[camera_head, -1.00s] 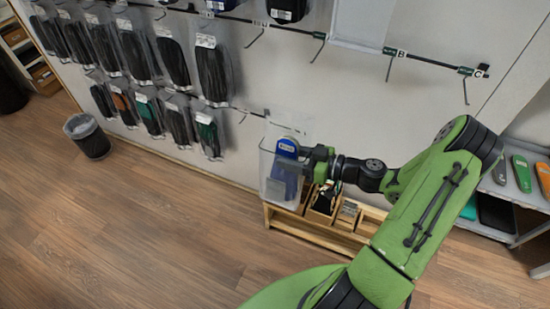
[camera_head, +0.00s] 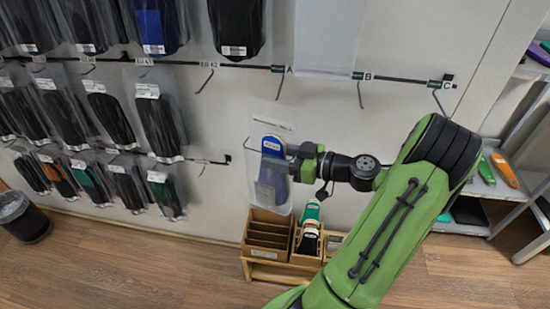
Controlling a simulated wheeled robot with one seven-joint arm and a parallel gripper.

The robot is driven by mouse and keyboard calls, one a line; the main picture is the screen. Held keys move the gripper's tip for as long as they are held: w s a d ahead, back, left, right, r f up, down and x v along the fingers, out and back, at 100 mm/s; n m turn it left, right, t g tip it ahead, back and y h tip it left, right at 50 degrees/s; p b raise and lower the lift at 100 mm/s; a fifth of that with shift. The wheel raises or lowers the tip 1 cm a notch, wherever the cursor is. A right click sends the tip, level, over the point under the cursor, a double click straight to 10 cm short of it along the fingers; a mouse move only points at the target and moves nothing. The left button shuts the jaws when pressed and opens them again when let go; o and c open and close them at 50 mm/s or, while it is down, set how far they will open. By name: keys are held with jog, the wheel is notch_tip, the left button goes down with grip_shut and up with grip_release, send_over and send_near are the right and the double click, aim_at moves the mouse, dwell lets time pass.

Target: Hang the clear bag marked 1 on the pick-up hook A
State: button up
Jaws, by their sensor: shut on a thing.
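The clear bag (camera_head: 269,118) hangs upright from my gripper (camera_head: 297,164), with blue and grey insoles (camera_head: 272,175) inside it. My gripper is shut on the bag at its right side. A number on the bag is too small to read. The pick-up hook A (camera_head: 279,86) is on the rail above the bag, with a green label block and a thin prong pointing down. The hook looks empty. The top of the bag is below the hook in the picture; I cannot tell the gap in depth.
Hooks B (camera_head: 360,92) and C (camera_head: 440,98) are empty to the right on the same rail. Bagged insoles (camera_head: 158,120) fill the wall at the left. A wooden organiser (camera_head: 267,236) stands below the bag. A grey shelf (camera_head: 500,185) is at the right.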

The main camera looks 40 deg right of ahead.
jog(key=w+d+f+p, duration=0.1)
jog(key=w+d, duration=0.3)
jog(key=d, duration=0.1)
jog(key=shift+w+d+f+p, duration=0.2)
jog(key=shift+d+f+p, duration=0.1)
jog(key=shift+d+p, duration=0.1)
dwell(0.4)
jog(key=shift+r, duration=0.1)
dwell(0.4)
